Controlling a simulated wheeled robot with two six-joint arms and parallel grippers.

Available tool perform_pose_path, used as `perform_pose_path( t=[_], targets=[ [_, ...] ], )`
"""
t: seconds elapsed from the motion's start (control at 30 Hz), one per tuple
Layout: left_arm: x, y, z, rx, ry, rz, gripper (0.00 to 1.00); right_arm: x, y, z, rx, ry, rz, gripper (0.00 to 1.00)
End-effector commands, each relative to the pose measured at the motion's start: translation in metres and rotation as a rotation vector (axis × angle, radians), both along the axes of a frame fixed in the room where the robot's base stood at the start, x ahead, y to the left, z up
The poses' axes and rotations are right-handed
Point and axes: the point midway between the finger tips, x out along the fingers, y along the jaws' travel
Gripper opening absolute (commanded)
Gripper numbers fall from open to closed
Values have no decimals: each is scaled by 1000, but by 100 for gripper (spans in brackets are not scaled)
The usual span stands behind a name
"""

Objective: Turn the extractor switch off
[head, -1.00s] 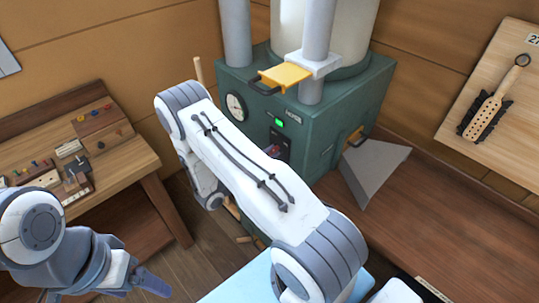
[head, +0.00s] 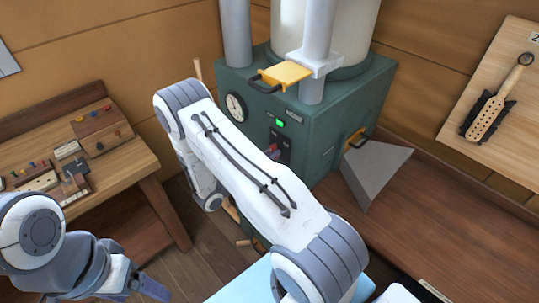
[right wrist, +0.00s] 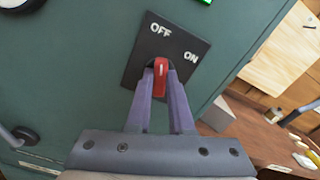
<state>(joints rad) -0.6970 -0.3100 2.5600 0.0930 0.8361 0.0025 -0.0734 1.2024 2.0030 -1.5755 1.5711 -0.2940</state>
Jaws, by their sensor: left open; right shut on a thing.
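The extractor switch (right wrist: 138,62) is a black plate marked OFF and ON on the front of the green extractor cabinet (head: 330,125). Its red lever (right wrist: 160,72) shows in the right wrist view, between the purple fingers of my right gripper (right wrist: 160,82). That gripper is shut on the lever. I cannot tell for sure which label the lever points to. In the head view the plate (head: 286,142) is partly hidden by my right arm, and a green lamp glows above it. My left gripper (head: 148,287) is open and empty at the lower left, away from the switch.
A round gauge (head: 235,107) and a yellow handled slide (head: 282,76) are on the cabinet. A grey hood (head: 375,172) sticks out at its right over a wooden bench (head: 440,215). A workbench (head: 125,165) with small blocks stands at the left.

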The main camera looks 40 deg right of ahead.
Motion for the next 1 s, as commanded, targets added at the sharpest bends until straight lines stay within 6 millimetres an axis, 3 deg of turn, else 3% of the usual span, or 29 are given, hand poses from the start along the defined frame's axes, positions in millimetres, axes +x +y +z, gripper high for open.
perform_pose_path(
  t=[0.73, 0.77, 0.83, 1.0],
  targets=[
    [0, 0, 0, 0, 0, 0, 81, 1, 1, 0, -8, 96, 2, 0],
    [0, 0, 0, 0, 0, 0, 81, 1, 1, 0, -8, 96, 2, 24],
    [0, 0, 0, 0, 0, 0, 81, 1, 1, 0, -8, 95, 2, 50],
    [0, 0, 0, 0, 0, 0, 81, 0, 0, 0, -7, 95, 1, 50]
  ],
)
